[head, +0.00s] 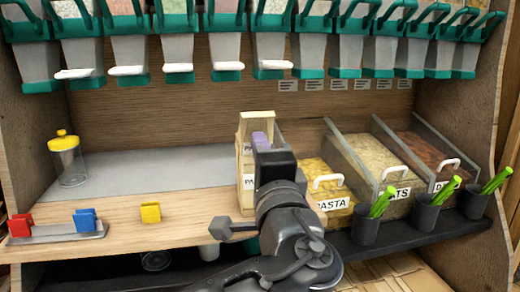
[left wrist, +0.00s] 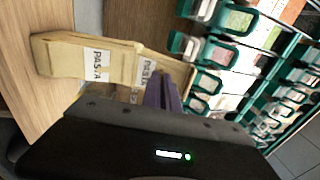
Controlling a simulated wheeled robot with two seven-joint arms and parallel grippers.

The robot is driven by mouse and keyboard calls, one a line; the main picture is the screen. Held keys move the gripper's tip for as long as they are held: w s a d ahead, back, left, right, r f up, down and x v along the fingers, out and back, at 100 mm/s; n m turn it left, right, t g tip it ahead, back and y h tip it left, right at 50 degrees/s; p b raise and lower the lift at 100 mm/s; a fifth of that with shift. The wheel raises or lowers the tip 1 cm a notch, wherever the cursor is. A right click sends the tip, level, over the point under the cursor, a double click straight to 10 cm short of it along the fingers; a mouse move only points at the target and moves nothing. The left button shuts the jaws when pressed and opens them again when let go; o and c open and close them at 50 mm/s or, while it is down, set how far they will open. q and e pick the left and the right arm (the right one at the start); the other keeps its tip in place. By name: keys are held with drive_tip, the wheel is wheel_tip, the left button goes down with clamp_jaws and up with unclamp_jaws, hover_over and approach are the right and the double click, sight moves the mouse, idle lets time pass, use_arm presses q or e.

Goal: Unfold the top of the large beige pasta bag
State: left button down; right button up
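A beige paper bag (head: 246,166) stands upright on the counter left of the pasta bin, with part-hidden labels on its front. In the left wrist view, beige bag surfaces (left wrist: 62,58) carry two PASTA labels; I cannot tell whether they belong to one bag or two. My left gripper (head: 262,142) is at the upper right part of the bag, its purple fingers close to or against the top. The fingers also show in the left wrist view (left wrist: 164,93), close together beside the bag. Whether they pinch the paper is hidden. My right gripper is not in view.
A pasta bin (head: 328,207) and two more bins stand to the right, with dark cups (head: 366,226) holding green-handled tools in front. Dispensers (head: 230,60) hang above. A yellow-lidded jar (head: 68,160) and coloured clips (head: 86,219) are at left. The left counter is mostly clear.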

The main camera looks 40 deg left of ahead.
use_arm(q)
drive_tip(key=c, duration=1.6)
unclamp_jaws()
drive_tip(key=shift+d, duration=0.1)
drive_tip(key=p+v, duration=0.2)
drive_tip(key=v, duration=0.5)
drive_tip(key=shift+s+d+f, duration=0.15)
drive_tip(key=shift+s+d, duration=0.05)
drive_tip(key=shift+s, duration=0.05)
